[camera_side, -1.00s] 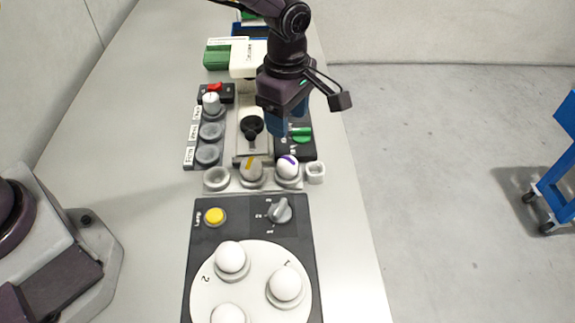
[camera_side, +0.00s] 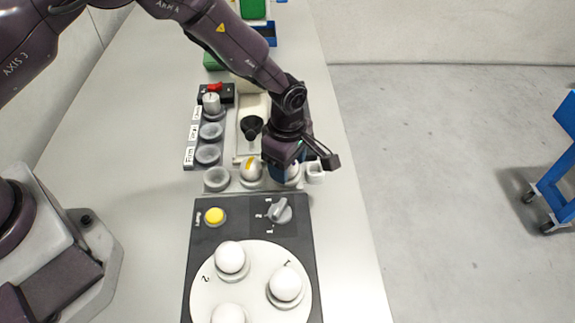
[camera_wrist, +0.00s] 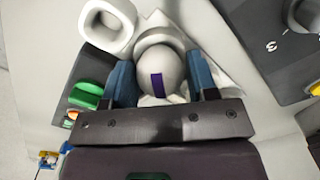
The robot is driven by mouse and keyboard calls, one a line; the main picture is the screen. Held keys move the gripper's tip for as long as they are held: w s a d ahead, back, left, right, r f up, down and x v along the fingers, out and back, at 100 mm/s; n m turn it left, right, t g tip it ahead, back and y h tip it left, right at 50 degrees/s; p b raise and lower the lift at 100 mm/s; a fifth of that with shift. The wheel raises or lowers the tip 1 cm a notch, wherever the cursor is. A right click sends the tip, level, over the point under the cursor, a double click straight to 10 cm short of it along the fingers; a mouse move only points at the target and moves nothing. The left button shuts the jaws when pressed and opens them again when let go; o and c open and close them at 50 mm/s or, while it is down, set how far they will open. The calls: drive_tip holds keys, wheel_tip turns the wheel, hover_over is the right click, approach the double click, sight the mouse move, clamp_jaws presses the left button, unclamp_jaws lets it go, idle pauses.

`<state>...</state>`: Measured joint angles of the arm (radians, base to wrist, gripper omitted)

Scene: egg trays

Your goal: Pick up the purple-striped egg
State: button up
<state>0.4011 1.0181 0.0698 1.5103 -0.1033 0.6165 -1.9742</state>
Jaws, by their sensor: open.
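The purple-striped egg (camera_wrist: 161,68) is white with a purple band and stands in a cup of the grey egg tray (camera_wrist: 160,38). My gripper (camera_wrist: 162,82) is open, with one blue finger on each side of this egg in the wrist view. I cannot tell whether the fingers touch it. In the side view my gripper (camera_side: 284,170) is low over the tray and hides most of the egg (camera_side: 292,172). An egg with an orange-yellow stripe (camera_side: 251,169) stands in the cup just to its left.
A square white holder (camera_side: 315,171) is close on the right. An empty cup (camera_side: 216,179) is at the tray's left end. A dark panel with a yellow button (camera_side: 215,216), a knob (camera_side: 279,211) and a turntable (camera_side: 250,302) with white eggs lies in front. A black-topped joystick (camera_side: 251,127) stands behind.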

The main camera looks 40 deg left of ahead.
drive_tip(key=shift+c, duration=1.4)
drive_tip(key=shift+r, duration=0.1)
